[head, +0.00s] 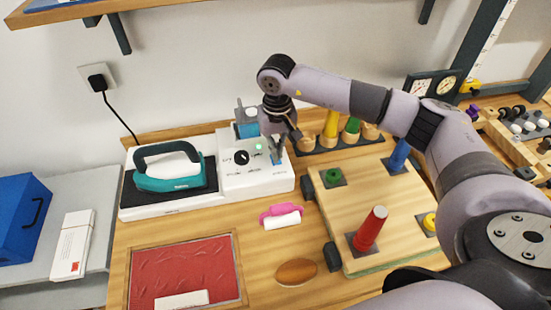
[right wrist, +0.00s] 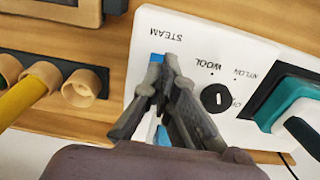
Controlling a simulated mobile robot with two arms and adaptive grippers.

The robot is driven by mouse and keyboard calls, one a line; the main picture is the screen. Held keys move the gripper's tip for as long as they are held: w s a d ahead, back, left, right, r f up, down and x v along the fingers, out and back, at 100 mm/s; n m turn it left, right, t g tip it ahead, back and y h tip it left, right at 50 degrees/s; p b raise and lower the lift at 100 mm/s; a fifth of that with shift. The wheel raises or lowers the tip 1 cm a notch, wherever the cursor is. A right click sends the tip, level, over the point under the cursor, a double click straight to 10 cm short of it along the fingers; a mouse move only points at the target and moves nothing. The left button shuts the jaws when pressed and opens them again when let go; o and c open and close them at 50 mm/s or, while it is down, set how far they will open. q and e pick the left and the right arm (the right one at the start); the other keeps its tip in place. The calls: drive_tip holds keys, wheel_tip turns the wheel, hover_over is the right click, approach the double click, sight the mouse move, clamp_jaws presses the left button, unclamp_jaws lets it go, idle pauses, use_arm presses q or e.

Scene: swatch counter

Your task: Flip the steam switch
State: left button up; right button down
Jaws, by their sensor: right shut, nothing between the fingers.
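The steam switch (right wrist: 157,57) is a small blue piece beside the STEAM lettering on the white control panel (head: 232,177). In the right wrist view it shows at my right gripper's fingertips (right wrist: 165,62), which partly hide it. My right gripper (head: 278,160) points down at the panel's right end in the head view, its fingers shut with nothing between them. I cannot tell whether the fingertips touch the switch, or which way it is set. My left gripper is out of view.
A teal iron (head: 170,172) rests on the station's dark pad, left of the panel. A rack of cones (head: 340,143) stands behind on the right, and a wooden board with a red cone (head: 370,229) lies in front.

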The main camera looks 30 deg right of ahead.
drive_tip(key=shift+f+b, duration=1.25)
drive_tip(key=shift+f, duration=0.05)
idle(0.7)
drive_tip(key=shift+s+r, duration=0.1)
drive_tip(key=shift+r, duration=0.05)
drive_tip(key=shift+r+p, duration=0.55)
drive_tip(key=shift+r, duration=0.3)
drive_tip(key=shift+r+p, duration=1.05)
drive_tip(key=shift+r, duration=1.5)
